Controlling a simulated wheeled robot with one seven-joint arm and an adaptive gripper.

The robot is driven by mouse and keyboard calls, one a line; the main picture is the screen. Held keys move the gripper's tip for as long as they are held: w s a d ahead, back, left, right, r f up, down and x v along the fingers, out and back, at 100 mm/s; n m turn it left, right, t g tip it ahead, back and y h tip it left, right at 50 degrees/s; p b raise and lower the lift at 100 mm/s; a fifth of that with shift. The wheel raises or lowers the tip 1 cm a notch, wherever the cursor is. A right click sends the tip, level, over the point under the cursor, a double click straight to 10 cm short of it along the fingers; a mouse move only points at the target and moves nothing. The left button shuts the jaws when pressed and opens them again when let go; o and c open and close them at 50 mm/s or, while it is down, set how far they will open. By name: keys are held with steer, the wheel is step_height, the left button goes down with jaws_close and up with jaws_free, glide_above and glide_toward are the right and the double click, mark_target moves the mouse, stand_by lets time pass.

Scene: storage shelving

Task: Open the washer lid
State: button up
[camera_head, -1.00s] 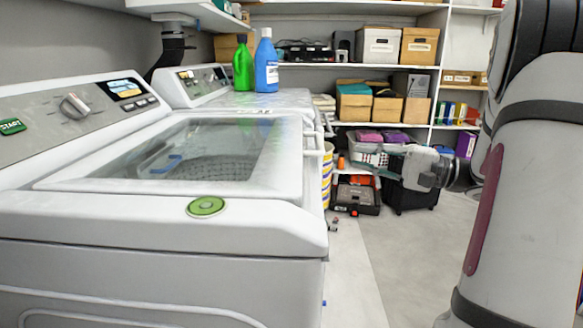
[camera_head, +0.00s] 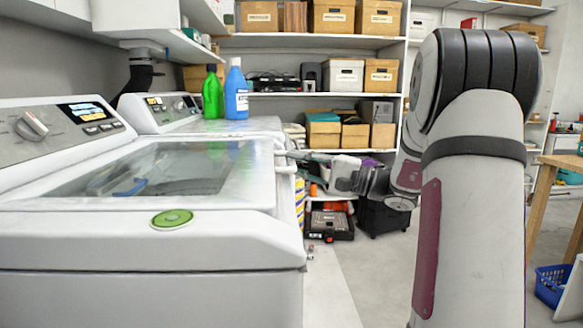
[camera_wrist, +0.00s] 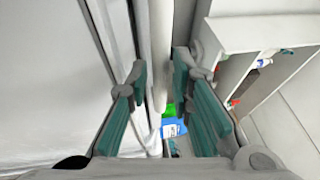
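The near white washer (camera_head: 150,255) stands at the left in the head view. Its glass-windowed lid (camera_head: 245,190) lies down flat over the drum. A pale handle bar (camera_head: 285,154) sticks out at the lid's right side. My gripper (camera_head: 305,158) is beside this bar, small and partly hard to make out in the head view. In the wrist view, my gripper (camera_wrist: 160,75) is open, with teal pads on both fingers. A white bar (camera_wrist: 160,40), seemingly the handle, runs lengthwise between the fingers. I cannot tell whether either pad touches it.
A green bottle (camera_head: 212,95) and a blue bottle (camera_head: 236,92) stand on the second washer (camera_head: 170,108) behind. Shelves with boxes (camera_head: 345,77) fill the back wall. A black toolbox (camera_head: 331,222) is on the floor. The aisle floor (camera_head: 350,285) is partly clear.

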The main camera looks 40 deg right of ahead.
steer(key=shift+x, duration=0.9)
jaws_close()
